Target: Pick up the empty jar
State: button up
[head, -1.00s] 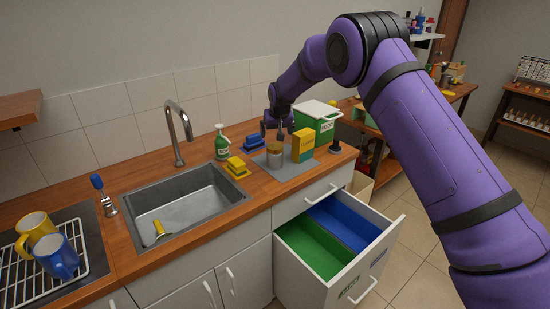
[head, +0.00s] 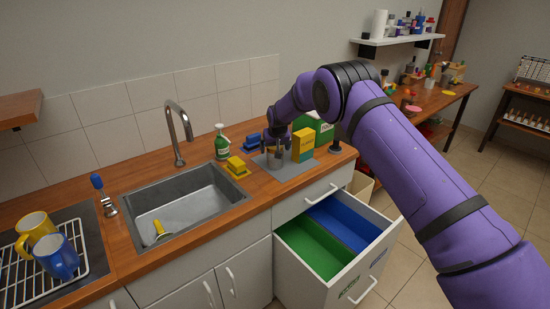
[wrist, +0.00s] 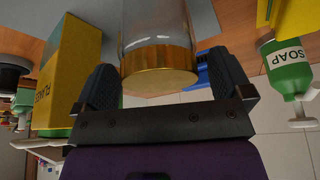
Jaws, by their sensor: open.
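The empty jar (head: 275,159) stands on the grey mat (head: 297,170) on the counter, mostly hidden by my gripper in the head view. In the wrist view it is clear glass (wrist: 156,22) with a gold lid (wrist: 158,68), and nothing shows inside. My gripper (head: 276,145) is over the jar. In the wrist view my gripper (wrist: 165,82) is open, one finger on each side of the lid. A gap shows on the right; on the left the finger is very near the glass, and I cannot tell if it touches.
A yellow box (head: 303,145) marked FLAKES (wrist: 65,75) stands close beside the jar. The green bin (head: 325,131) is behind it. The drawer (head: 340,235) below is open, with green and blue compartments.

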jog(key=c, duration=1.1)
jog(key=shift+o, duration=0.2)
jog(key=shift+r, duration=0.2)
jog(key=shift+r, duration=0.25)
notch_tip(320, 180, up, 3)
jog(key=shift+f, duration=0.1)
jog(key=s+d, duration=0.1)
jog(key=s, duration=0.4)
jog(key=s+d+r, duration=0.1)
jog(key=s, duration=0.4)
jog(key=s+d, duration=0.1)
jog(key=s, duration=0.4)
jog(key=shift+s+r, duration=0.2)
jog(key=shift+s, duration=0.2)
